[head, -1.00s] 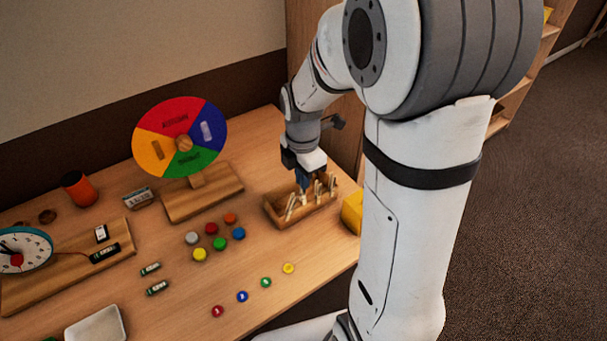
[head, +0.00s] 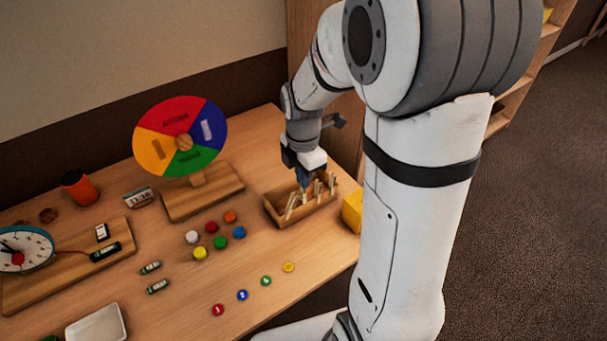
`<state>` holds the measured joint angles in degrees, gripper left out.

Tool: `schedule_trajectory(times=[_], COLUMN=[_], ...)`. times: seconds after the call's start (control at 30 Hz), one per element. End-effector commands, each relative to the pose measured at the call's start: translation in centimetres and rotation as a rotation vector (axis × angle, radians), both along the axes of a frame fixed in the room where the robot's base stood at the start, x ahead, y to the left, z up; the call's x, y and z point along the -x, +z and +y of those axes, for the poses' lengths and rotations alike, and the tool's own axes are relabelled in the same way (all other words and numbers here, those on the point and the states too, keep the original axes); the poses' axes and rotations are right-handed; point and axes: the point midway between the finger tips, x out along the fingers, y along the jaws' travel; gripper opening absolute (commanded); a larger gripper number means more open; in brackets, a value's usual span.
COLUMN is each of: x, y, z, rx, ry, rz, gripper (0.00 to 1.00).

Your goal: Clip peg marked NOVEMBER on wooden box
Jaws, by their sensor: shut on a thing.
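The wooden box (head: 284,219) stands at the right side of the table and holds several pale pegs (head: 292,205). The pegs are too small for any marking to be read, so I cannot tell which is NOVEMBER. My gripper (head: 304,180) points down into the box from above, its blue fingers among the pegs. It is shut on a peg, which is mostly hidden by the fingers and the neighbouring pegs. I cannot tell whether that peg touches the box wall.
A colour wheel (head: 180,137) on a wooden stand is left of the box. Several coloured buttons (head: 220,243) lie in front. A yellow object (head: 352,211) stands close right of the box. A clock (head: 22,248) and a white tray (head: 97,326) are far left.

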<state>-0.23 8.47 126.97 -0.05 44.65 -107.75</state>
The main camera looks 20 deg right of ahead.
Motion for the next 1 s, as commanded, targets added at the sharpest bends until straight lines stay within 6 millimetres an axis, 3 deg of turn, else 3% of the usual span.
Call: schedule_trajectory(times=[0.57, 1.0], x=[0.0, 0.0], y=[-0.1, -1.3], z=[0.0, 0.0], rx=[0.0, 0.0], ry=[-0.001, -0.001], rz=[0.0, 0.001], gripper=[0.0, 0.0])
